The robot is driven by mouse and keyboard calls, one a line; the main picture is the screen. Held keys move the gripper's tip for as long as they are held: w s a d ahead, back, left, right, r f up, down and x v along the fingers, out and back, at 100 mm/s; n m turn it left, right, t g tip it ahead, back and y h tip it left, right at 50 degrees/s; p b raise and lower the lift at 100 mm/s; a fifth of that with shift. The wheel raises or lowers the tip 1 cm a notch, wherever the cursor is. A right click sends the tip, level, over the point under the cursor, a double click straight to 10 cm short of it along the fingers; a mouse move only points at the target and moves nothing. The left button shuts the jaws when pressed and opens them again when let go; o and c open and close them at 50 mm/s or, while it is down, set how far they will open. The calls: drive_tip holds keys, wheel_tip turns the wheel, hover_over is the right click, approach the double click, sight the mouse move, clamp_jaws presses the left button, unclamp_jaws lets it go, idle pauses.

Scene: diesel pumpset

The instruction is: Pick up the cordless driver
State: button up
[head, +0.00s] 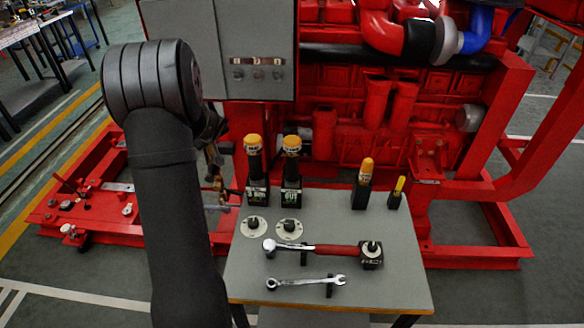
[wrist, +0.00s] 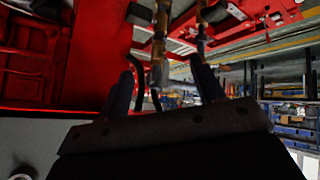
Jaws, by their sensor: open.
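Two black tools with orange-yellow tops stand upright at the back left of the grey bench in the head view: a left one (head: 255,168) and a right one (head: 291,170). They look like cordless drivers with labelled lower ends; I cannot tell from the labels which is the cordless driver. My gripper (wrist: 163,88) shows in the wrist view with its two fingers apart and no tool between them. Brass-coloured pipe fittings (wrist: 160,38) show beyond the fingertips. In the head view my gripper is mostly hidden behind my arm, left of the bench. No driver shows in the wrist view.
The bench (head: 400,260) also holds two round discs, a red-handled torque wrench (head: 325,249), a spanner (head: 305,282) and two smaller yellow-topped tools (head: 364,185). The red engine (head: 350,110) and grey panel (head: 245,50) stand close behind. The bench's right front is clear.

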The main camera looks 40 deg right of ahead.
drive_tip(key=s+a+f+m+h, duration=0.25)
drive_tip(key=s+a+m, duration=0.2)
drive_tip(key=m, duration=0.35)
drive_tip(key=m+g+h, duration=0.6)
drive_tip(key=m+h, duration=0.3)
drive_tip(key=h, duration=0.4)
approach(296, 154)
drive_tip(key=w+a+f, duration=0.2)
drive_tip(key=a+f, duration=0.1)
drive_tip(key=a, duration=0.1)
drive_tip(key=shift+y, duration=0.25)
drive_tip(key=d, duration=0.5)
drive_tip(key=w+d, duration=0.1)
drive_tip(key=d, duration=1)
drive_tip(key=shift+w+d, duration=0.25)
drive_tip(key=shift+w, duration=0.15)
clamp_jaws()
drive_tip(key=shift+r, duration=0.1)
wheel_tip(296, 154, up, 18)
